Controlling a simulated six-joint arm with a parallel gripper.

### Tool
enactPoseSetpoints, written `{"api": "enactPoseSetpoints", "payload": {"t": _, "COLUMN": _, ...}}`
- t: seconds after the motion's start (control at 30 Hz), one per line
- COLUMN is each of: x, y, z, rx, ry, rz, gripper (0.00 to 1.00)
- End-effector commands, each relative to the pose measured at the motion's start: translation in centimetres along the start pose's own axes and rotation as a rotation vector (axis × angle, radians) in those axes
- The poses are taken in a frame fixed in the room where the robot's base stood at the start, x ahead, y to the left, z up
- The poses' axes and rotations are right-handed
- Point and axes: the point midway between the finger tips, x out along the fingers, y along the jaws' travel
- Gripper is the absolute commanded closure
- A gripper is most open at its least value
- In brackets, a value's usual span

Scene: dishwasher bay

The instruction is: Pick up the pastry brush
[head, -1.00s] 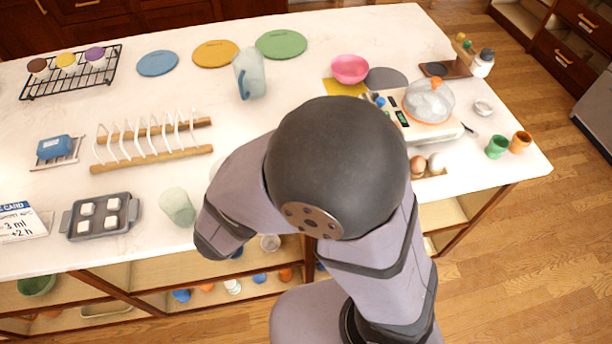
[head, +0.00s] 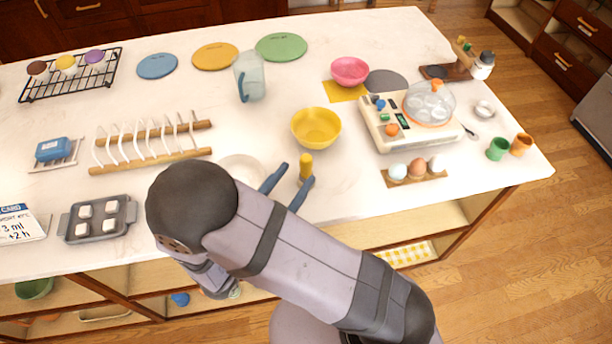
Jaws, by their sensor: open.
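My gripper (head: 298,173) is low over the front middle of the counter, its two blue fingers open and spread. A short yellow piece (head: 306,164) shows at the fingertips, close to the right finger. It may be part of the pastry brush, but I cannot make out bristles or a full handle. I cannot tell whether it touches a finger. No other thing in view is clearly a pastry brush, and my arm covers part of the counter's front edge.
A yellow bowl (head: 316,128) stands just behind the gripper. A pale plate (head: 240,168) lies left of it, partly hidden. The wooden rack (head: 150,145) is farther left. The egg holder (head: 415,178) and the cooking appliance (head: 410,125) are at right.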

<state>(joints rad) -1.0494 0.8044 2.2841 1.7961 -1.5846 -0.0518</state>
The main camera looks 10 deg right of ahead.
Motion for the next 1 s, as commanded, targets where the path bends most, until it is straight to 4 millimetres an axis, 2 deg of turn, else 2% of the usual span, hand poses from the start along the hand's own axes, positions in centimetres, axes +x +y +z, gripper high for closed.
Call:
{"api": "enactPoseSetpoints", "payload": {"t": 0.27, "x": 0.9, "y": 0.1, "z": 0.0, "rx": -0.002, "ry": -0.001, "rz": 0.001, "gripper": 0.55}}
{"api": "enactPoseSetpoints", "payload": {"t": 0.7, "x": 5.4, "y": 0.2, "z": 0.4, "rx": 0.000, "ry": -0.002, "rz": 0.002, "gripper": 0.55}}
{"api": "enactPoseSetpoints", "payload": {"t": 1.0, "x": 5.8, "y": 0.1, "z": 0.6, "rx": 0.001, "ry": -0.002, "rz": 0.000, "gripper": 0.55}}
